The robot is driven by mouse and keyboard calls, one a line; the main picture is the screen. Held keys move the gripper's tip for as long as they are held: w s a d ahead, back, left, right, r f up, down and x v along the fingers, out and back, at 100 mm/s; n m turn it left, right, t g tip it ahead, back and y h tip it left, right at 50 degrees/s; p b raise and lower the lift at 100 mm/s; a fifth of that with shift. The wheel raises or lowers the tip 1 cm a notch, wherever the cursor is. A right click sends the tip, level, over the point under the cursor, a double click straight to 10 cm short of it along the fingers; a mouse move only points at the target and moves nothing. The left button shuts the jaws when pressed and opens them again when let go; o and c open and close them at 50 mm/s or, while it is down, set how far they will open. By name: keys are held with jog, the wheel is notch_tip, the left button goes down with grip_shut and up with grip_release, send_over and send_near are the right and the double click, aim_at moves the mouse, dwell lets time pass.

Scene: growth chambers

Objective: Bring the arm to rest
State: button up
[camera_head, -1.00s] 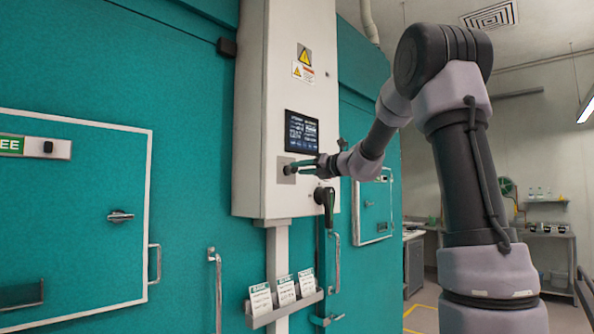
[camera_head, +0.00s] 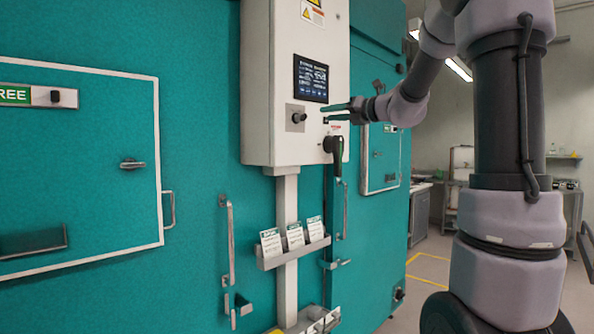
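My arm rises on the right of the head view and bends over at the top toward the control box. My gripper (camera_head: 330,112) points left in front of the right part of the white control box (camera_head: 272,75). Its two thin fingers show apart, with nothing between them. A dark knob (camera_head: 298,118) on a grey plate is just left of the fingertips, with a gap between them in the picture. The screen (camera_head: 311,78) is just above the fingers, and a black rotary handle (camera_head: 335,149) hangs just below.
Teal chamber walls fill the left, with a white-framed door (camera_head: 85,170) and upright handle bars. A card rack (camera_head: 295,253) juts out below the box. A smaller door (camera_head: 382,160) is behind my wrist. Open floor with yellow lines (camera_head: 430,257) lies to the right.

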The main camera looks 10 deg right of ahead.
jog(key=s+a+f+n+g+h, duration=0.1)
jog(key=s+a+f+n+g, duration=0.15)
jog(key=s+n, duration=0.4)
jog(key=s+a+f+n+g+h, duration=0.1)
jog(key=s+a+f+n+g, duration=0.1)
jog(key=s+f+n, duration=0.4)
jog(key=s+a+f+n+g+h, duration=0.1)
jog(key=s+a+f+n+g, duration=0.1)
jog(key=s+n, duration=0.45)
jog(key=s+d+f+n+h, duration=0.2)
jog(key=s+f+n, duration=0.2)
jog(key=s+n, duration=0.2)
jog(key=s+d+f+n+h, duration=0.3)
jog(key=s+f+n, duration=0.1)
jog(key=s+n, duration=0.2)
jog(key=shift+s+d+f+g+h, duration=0.25)
jog(key=shift+s+g+h, duration=0.1)
jog(key=shift+g, duration=0.1)
